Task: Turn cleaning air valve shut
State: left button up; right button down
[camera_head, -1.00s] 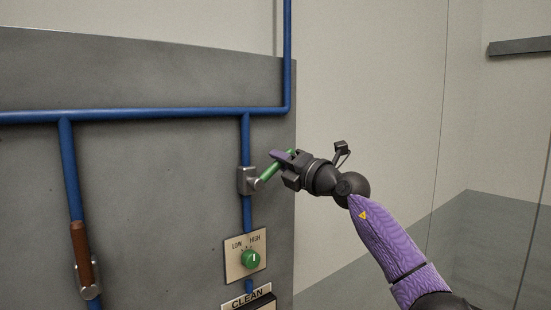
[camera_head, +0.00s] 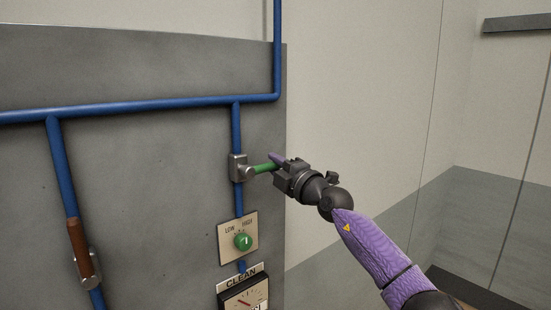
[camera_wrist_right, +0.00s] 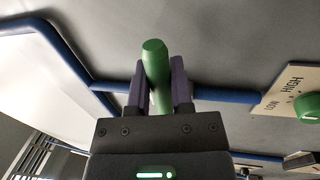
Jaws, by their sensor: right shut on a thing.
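The cleaning air valve (camera_head: 239,167) is a grey metal body on the right-hand vertical blue pipe, above the CLEAN label. Its green lever (camera_head: 263,168) sticks out to the right, nearly level and across the pipe. My right gripper (camera_head: 278,162) is shut on the green lever near its outer end. In the right wrist view the green lever (camera_wrist_right: 155,62) stands between the two purple fingers (camera_wrist_right: 155,85). The valve body is not clear in that view. My left gripper is not in view.
A LOW/HIGH plate with a green knob (camera_head: 243,242) sits below the valve, above a CLEAN gauge (camera_head: 243,297). A second valve with a brown lever (camera_head: 79,247) is on the left pipe, its lever along the pipe. Free room lies right of the panel (camera_head: 150,170).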

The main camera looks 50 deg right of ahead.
jog(key=shift+f, duration=0.15)
jog(key=c, duration=0.5)
grip_release()
jog(key=shift+c, duration=0.2)
jog(key=shift+s, duration=0.3)
jog(key=b+v, duration=0.1)
jog(key=v, duration=0.8)
jog(key=shift+s+b, duration=0.15)
jog(key=shift+b, duration=0.15)
jog(key=shift+f, duration=0.1)
